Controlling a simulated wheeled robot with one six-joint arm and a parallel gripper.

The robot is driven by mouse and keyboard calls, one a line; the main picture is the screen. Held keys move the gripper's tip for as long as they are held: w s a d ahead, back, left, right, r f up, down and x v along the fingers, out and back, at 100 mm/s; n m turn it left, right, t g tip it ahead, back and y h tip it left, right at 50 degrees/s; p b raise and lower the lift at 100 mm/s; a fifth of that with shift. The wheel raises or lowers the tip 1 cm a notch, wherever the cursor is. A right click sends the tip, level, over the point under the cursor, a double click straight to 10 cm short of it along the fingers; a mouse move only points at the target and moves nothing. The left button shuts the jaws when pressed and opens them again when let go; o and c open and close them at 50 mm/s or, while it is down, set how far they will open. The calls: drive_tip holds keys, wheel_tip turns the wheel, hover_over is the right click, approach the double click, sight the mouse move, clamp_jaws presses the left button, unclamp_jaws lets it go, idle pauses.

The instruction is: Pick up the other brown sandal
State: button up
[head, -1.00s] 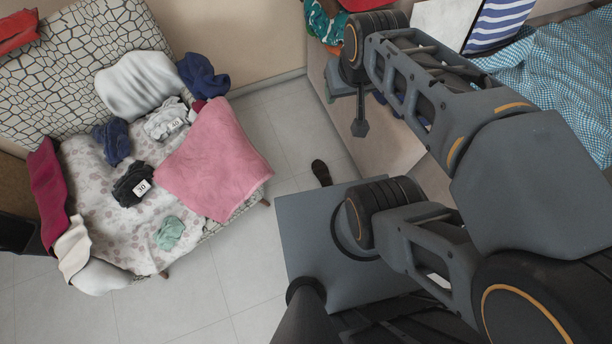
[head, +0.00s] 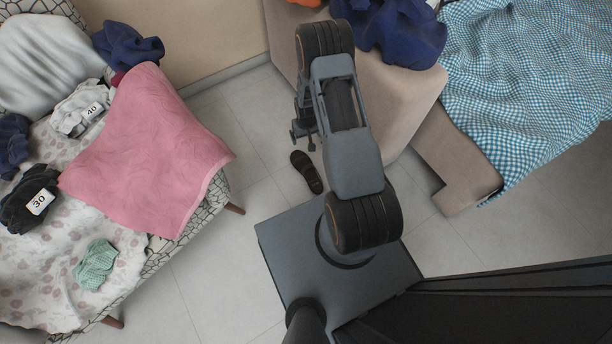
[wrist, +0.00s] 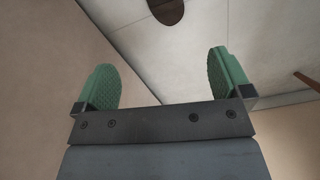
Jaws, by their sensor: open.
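One dark brown sandal (head: 307,172) lies on the tiled floor in the head view, between the armchair and the beige block, just beyond my base. My gripper (head: 303,130) hangs from the arm a little above and beyond the sandal in the picture, partly hidden by the arm. In the wrist view my gripper (wrist: 170,80) is open, its two green pads wide apart with nothing between them. The sandal (wrist: 166,10) shows at the top edge of the wrist view, partly cut off, apart from the fingers.
A patterned armchair (head: 150,262) with a pink cloth (head: 148,150) and several garments stands at left. A beige upholstered block (head: 400,95) bearing navy cloth (head: 400,30) stands close right of my gripper. A blue checked cover (head: 520,90) lies at right. Floor around the sandal is clear.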

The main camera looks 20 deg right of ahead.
drive_tip(key=b, duration=0.6)
hover_over(310, 175)
wheel_tip(310, 175, down, 20)
drive_tip(key=shift+f+b, duration=1.8)
drive_tip(key=shift+f, duration=1.25)
drive_tip(key=c, duration=1.1)
